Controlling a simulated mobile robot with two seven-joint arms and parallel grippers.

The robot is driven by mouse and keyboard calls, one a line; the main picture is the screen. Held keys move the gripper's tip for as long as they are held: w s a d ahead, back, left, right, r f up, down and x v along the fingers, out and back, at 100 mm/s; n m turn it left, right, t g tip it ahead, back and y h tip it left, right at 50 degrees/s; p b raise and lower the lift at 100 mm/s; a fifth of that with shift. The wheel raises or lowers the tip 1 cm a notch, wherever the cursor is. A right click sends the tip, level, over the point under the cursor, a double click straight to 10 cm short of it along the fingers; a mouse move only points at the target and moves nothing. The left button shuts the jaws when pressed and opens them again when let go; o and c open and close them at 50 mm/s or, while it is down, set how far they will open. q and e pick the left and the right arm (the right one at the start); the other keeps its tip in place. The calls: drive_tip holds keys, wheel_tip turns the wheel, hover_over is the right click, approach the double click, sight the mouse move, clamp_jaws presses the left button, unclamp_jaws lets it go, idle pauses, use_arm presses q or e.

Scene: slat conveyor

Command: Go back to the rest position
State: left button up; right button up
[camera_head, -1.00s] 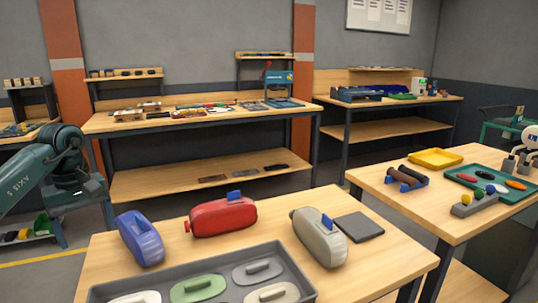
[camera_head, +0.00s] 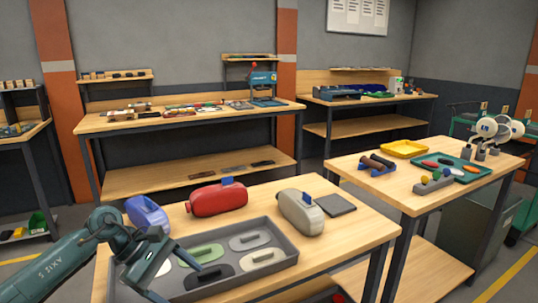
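My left gripper (camera_head: 180,281) reaches in from the lower left, over the left part of the grey tray (camera_head: 288,252). Its two fingers are spread and nothing shows between them. The tray has several flat handled pieces, including a green one (camera_head: 201,254), a light grey one (camera_head: 250,240) and a dark one (camera_head: 209,276). The gripper hides part of the tray. Behind the tray stand a blue housing (camera_head: 148,215), a red housing (camera_head: 217,200) and a grey-beige housing (camera_head: 299,212). My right gripper is not in view.
A dark flat pad (camera_head: 335,204) lies right of the beige housing. A side table on the right holds a yellow tray (camera_head: 404,148), a green tray (camera_head: 474,173) and a grey holder (camera_head: 432,185). Benches line the back wall. Floor is free between the tables.

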use_arm(q)
drive_tip(key=s+d+r+n+t+h+p, duration=0.1)
drive_tip(key=s+d+n+t+h, duration=0.2)
drive_tip(key=d+n+h, duration=0.35)
drive_tip(key=s+d+r+n+t+h+p, duration=0.1)
drive_tip(key=s+d+r+n+t+h, duration=0.2)
drive_tip(key=d+n, duration=0.65)
drive_tip(key=s+a+f+m+t+y+p, duration=0.1)
drive_tip(key=s+a+f+m+y, duration=0.2)
drive_tip(key=m, duration=0.7)
drive_tip(key=s+a+f+m+t+y+p, duration=0.1)
drive_tip(key=s+a+f+m+y, duration=0.2)
drive_tip(key=s+f+m+y, duration=0.3)
drive_tip(key=s+a+f+m+t+y+p, duration=0.1)
drive_tip(key=s+a+f+m+t+y, duration=0.1)
drive_tip(key=s+f+m+y, duration=0.3)
wheel_tip(320, 180, down, 5)
drive_tip(key=s+a+m, duration=0.1)
drive_tip(key=m, duration=1)
drive_tip(key=shift+s+a+r, duration=0.15)
drive_tip(key=shift+s+a, duration=0.05)
drive_tip(key=shift+a, duration=0.2)
drive_tip(key=shift+y, duration=0.25)
drive_tip(key=shift+c, duration=0.6)
